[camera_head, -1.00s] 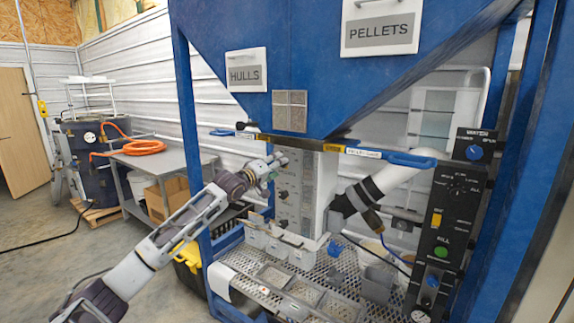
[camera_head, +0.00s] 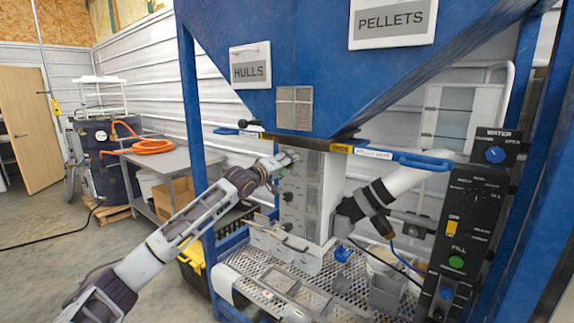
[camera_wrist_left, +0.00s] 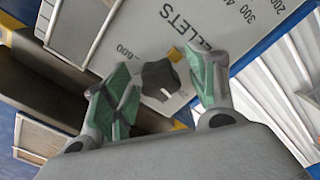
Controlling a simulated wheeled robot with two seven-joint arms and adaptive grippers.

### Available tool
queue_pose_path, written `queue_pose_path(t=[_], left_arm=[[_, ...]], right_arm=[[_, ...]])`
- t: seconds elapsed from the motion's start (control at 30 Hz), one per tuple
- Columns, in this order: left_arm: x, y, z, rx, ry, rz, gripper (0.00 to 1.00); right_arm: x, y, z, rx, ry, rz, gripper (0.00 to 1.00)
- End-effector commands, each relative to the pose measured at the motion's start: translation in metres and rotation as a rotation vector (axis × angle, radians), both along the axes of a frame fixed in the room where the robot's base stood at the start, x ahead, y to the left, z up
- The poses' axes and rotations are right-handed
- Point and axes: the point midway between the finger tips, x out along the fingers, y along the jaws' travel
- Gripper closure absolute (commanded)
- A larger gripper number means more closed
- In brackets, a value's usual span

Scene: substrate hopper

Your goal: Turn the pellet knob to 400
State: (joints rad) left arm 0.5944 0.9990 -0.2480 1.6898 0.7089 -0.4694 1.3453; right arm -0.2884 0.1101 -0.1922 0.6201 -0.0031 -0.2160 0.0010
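The pellet knob (camera_wrist_left: 160,78) is dark and lobed in the left wrist view. A light mark shows on its lower side. It sits on a grey panel (camera_wrist_left: 225,35) printed with "ELLETS" and a scale; 200, 300, 400 and 600 are readable. My left gripper (camera_wrist_left: 163,92) is open, with one green-padded finger on each side of the knob. Gaps show between the fingers and the knob. In the head view my left gripper (camera_head: 287,160) is at the upper part of the grey control panel (camera_head: 312,195), hiding the knob.
The blue hopper (camera_head: 290,60) hangs above, with a blue-handled pellet gate bar (camera_head: 400,157) below it. A perforated tray (camera_head: 320,285) and a blue post (camera_head: 193,110) are close by. A black control box (camera_head: 465,220) stands at the right. A grey table (camera_head: 175,155) is behind left.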

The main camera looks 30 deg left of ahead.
Motion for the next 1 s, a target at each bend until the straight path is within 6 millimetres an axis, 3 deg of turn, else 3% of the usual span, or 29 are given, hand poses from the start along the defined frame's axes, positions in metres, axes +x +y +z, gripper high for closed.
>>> queue_pose_path(t=[0.07,0.33,0.73,1.0], left_arm=[[0.000,0.000,0.000,0.000,0.000,0.000,0.53],[0.000,0.000,0.000,0.000,0.000,0.000,0.88],[0.000,0.000,0.000,0.049,-0.003,0.001,0.88],[0.000,0.000,0.001,0.188,-0.012,0.002,0.88]], right_arm=[[-0.007,-0.001,0.000,-0.002,0.008,0.001,0.60],[-0.011,-0.004,-0.001,-0.004,0.013,0.001,0.60],[0.008,-0.002,0.006,-0.002,-0.008,0.001,0.60],[0.005,0.011,0.018,0.012,-0.005,-0.002,0.60]])
